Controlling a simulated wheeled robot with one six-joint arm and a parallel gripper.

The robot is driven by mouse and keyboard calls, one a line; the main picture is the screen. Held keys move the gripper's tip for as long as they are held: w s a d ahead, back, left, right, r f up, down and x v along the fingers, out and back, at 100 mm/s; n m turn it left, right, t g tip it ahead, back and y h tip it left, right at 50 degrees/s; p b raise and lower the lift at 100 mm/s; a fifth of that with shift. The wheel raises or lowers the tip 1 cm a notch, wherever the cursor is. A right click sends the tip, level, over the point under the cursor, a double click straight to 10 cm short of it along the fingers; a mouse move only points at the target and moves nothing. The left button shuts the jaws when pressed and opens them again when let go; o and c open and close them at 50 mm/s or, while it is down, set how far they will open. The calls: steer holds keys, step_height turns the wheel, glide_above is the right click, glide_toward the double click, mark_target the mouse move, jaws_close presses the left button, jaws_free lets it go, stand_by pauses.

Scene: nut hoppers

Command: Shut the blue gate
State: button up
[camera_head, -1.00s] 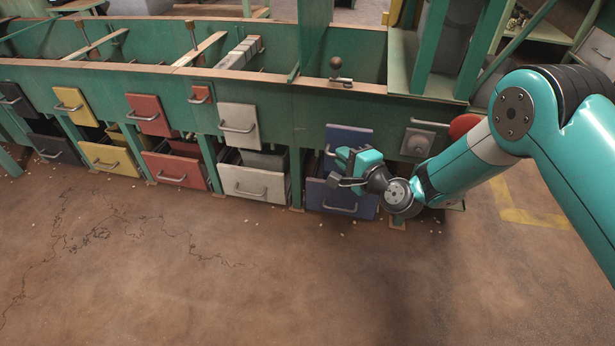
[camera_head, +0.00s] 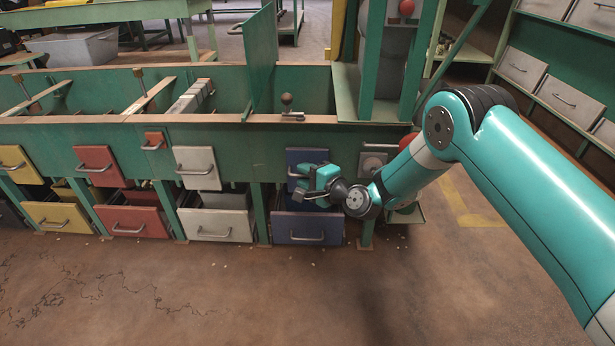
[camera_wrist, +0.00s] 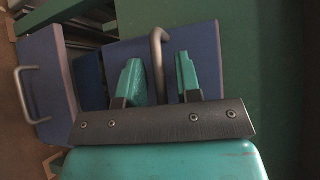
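The blue gate (camera_head: 310,156) is a flat panel on the green hopper front, raised above an open blue drawer (camera_head: 295,228). It also shows in the wrist view (camera_wrist: 205,40), with its grey bar handle (camera_wrist: 157,50) sticking out towards me. My gripper (camera_head: 305,188) is at the gate's lower part in the head view and hides some of it. In the wrist view my gripper (camera_wrist: 158,78) is open, with one finger on each side of the handle and a visible gap to each. The drawer's front and handle show at the left of the wrist view (camera_wrist: 45,75).
To the left are a white gate (camera_head: 197,163) and a red gate (camera_head: 98,160), each above an open drawer. A green post (camera_head: 367,225) stands right of the blue drawer. A lever with a ball knob (camera_head: 287,100) sits on the rim above.

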steer(key=b+v, duration=0.8)
steer(key=v, duration=0.9)
steer(key=shift+s+d, duration=0.1)
steer(key=shift+d, duration=0.05)
